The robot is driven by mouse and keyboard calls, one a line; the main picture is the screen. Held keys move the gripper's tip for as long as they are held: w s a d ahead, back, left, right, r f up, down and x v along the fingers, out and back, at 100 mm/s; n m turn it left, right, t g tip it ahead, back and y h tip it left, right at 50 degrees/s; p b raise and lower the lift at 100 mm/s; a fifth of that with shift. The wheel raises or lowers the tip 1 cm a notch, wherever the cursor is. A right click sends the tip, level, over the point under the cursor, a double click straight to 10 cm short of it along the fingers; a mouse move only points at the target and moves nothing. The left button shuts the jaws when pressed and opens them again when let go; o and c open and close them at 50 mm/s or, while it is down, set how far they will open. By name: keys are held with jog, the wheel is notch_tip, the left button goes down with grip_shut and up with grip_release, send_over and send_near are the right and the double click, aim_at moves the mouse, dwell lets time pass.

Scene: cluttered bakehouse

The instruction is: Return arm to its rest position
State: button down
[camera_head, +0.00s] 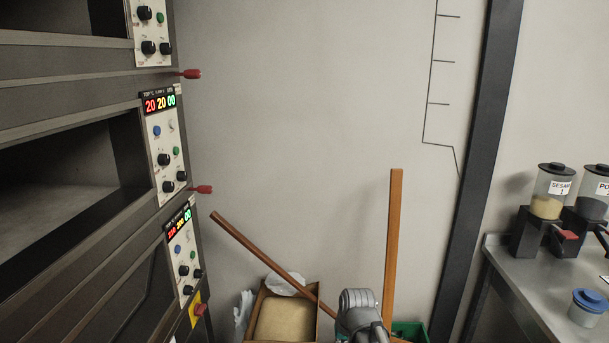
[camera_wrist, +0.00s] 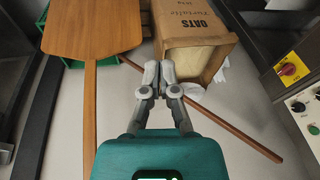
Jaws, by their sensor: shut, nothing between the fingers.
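My gripper (camera_wrist: 159,70) shows in the wrist view with its grey fingers together and nothing between them. In the head view a grey part of my arm (camera_head: 360,312) stands at the bottom, in front of the boxes by the wall. The gripper's fingers cannot be made out there.
Ovens (camera_head: 75,150) with red handles stand left. A steel counter (camera_head: 530,290) with dispensers (camera_head: 548,195) stands right.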

jog(key=s+d+g+h, duration=0.1)
jog(key=s+d+g, duration=0.1)
jog(key=s+d, duration=0.5)
jog(key=shift+s+d+f+h, duration=0.2)
jog(key=shift+s+f+h, duration=0.1)
jog(key=shift+s, duration=0.35)
jog(key=shift+a, duration=0.1)
